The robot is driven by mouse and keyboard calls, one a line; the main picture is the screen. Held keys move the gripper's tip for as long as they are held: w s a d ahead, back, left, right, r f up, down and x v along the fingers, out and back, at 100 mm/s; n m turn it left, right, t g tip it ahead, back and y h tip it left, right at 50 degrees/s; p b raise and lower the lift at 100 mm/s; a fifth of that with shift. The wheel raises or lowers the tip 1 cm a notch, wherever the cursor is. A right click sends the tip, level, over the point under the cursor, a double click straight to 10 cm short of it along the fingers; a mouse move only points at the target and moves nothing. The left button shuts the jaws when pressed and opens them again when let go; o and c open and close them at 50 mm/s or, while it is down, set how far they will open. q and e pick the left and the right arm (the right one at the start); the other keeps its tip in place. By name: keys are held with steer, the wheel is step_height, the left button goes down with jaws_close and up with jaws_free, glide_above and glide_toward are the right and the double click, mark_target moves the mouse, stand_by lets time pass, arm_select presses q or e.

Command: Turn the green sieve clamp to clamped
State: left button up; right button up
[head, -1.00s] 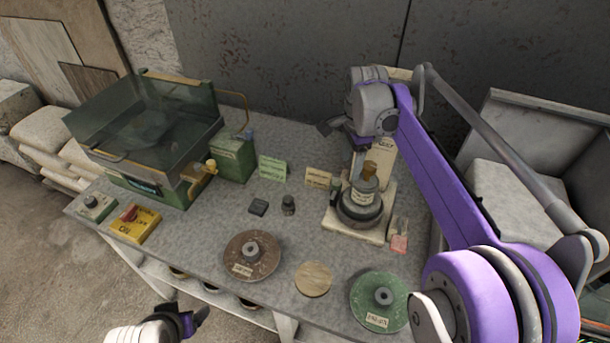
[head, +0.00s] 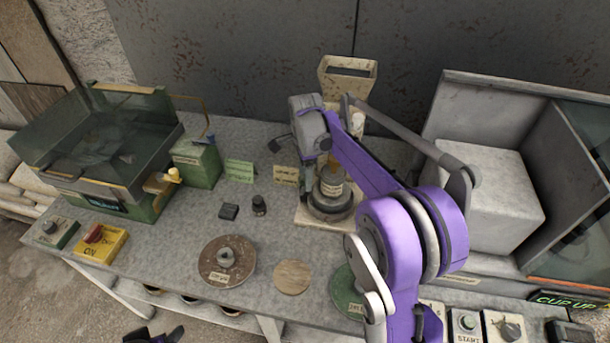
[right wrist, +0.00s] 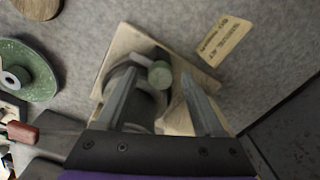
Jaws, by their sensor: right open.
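The sieve unit stands on a cream base (head: 311,217) at the back middle of the table, with a round dark sieve (head: 330,205) on it. In the right wrist view a round green knob on a pale lever (right wrist: 160,75), which looks like the green sieve clamp, lies between my fingers. My right gripper (right wrist: 163,92) is open, and a finger lies to each side of the knob in the picture; I cannot tell whether they touch it. In the head view my arm partly covers the unit and the clamp is not clear. My left gripper (head: 157,336) is at the bottom edge, mostly cut off.
A brown disc (head: 227,260), a tan disc (head: 292,277) and a green disc (head: 346,292) lie in front. A glass-lidded green machine (head: 115,150) stands left, a grey cabinet (head: 490,195) right. Small cards (head: 286,175) stand behind.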

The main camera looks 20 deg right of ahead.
steer(key=shift+f, duration=0.15)
steer(key=shift+c, duration=0.3)
jaws_close()
